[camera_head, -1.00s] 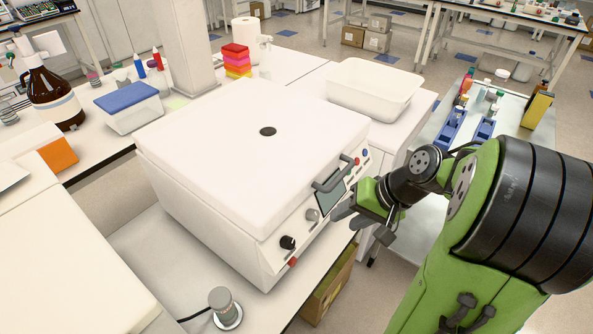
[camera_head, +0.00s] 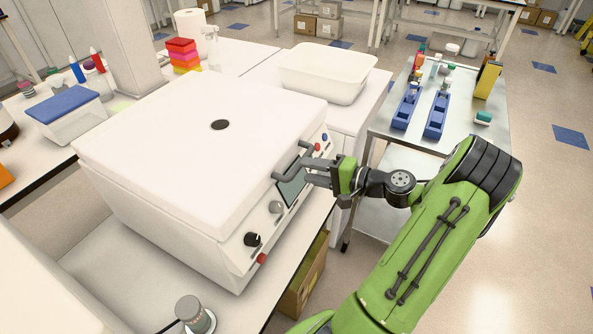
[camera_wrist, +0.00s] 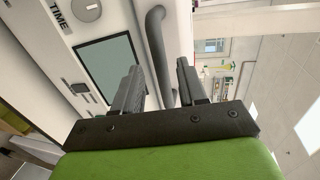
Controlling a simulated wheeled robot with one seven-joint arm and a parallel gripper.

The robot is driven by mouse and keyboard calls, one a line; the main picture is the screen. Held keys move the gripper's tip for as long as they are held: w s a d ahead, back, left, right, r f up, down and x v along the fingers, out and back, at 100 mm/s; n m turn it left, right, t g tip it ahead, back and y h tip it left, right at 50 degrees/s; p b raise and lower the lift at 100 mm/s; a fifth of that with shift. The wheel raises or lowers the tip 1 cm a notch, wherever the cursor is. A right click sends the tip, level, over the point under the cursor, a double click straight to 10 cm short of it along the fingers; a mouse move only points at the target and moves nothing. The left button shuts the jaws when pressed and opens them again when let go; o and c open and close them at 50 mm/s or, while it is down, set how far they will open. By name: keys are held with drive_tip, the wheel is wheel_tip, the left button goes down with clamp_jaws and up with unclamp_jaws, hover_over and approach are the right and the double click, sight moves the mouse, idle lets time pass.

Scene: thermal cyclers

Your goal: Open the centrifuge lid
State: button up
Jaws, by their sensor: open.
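The white centrifuge (camera_head: 160,220) stands on the bench with its flat lid (camera_head: 185,140) shut; a dark round port sits in the lid's middle. A grey bar handle (camera_head: 290,165) sticks out at the lid's front edge, above the screen (camera_head: 292,186). My gripper (camera_head: 308,173) is at the handle from the front right. In the wrist view my gripper (camera_wrist: 160,82) is open, and the handle (camera_wrist: 160,55) runs between its two fingers. The screen also shows in the wrist view (camera_wrist: 108,70), left of the fingers. Whether the fingers touch the handle I cannot tell.
A white tub (camera_head: 330,75) stands behind the centrifuge. A steel cart (camera_head: 395,139) with blue racks (camera_head: 437,115) is at the right. A blue-lidded box (camera_head: 65,112) stands at the left. A grey cylinder (camera_head: 194,314) stands near the front. Open floor lies at the right.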

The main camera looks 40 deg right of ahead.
sight(300, 168)
drive_tip(key=x, duration=0.4)
drive_tip(key=shift+w+f, duration=0.1)
drive_tip(key=shift+w, duration=0.25)
clamp_jaws()
